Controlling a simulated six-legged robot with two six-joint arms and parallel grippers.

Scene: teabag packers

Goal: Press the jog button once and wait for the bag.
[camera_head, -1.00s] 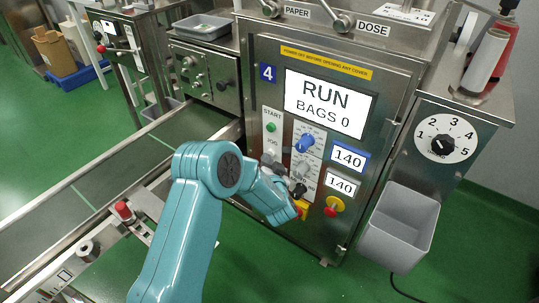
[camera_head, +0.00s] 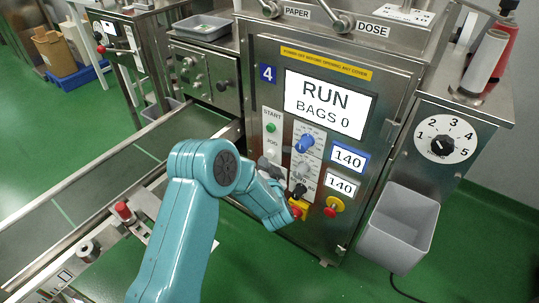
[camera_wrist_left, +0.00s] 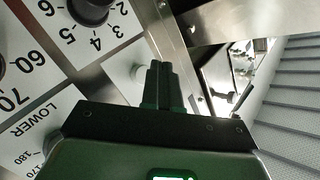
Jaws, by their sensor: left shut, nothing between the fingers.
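The machine's front panel (camera_head: 262,200) carries a START/JOG strip, and its screen (camera_head: 328,104) reads RUN, BAGS 0. The green start button (camera_head: 271,128) is visible above the JOG label (camera_head: 272,141). The jog button is hidden in the head view by my left gripper (camera_head: 266,163), which is at the panel just below that label. In the left wrist view my left gripper (camera_wrist_left: 160,66) is shut and empty. A pale round button (camera_wrist_left: 138,72), probably jog, sits beside its fingertips; I cannot tell whether they touch. My right gripper is out of view.
Blue and black knobs (camera_head: 305,143) and a red-and-yellow stop knob (camera_head: 334,205) are close to the right of my gripper. A green conveyor belt (camera_head: 110,180) runs at left. A grey bin (camera_head: 400,228) hangs at right.

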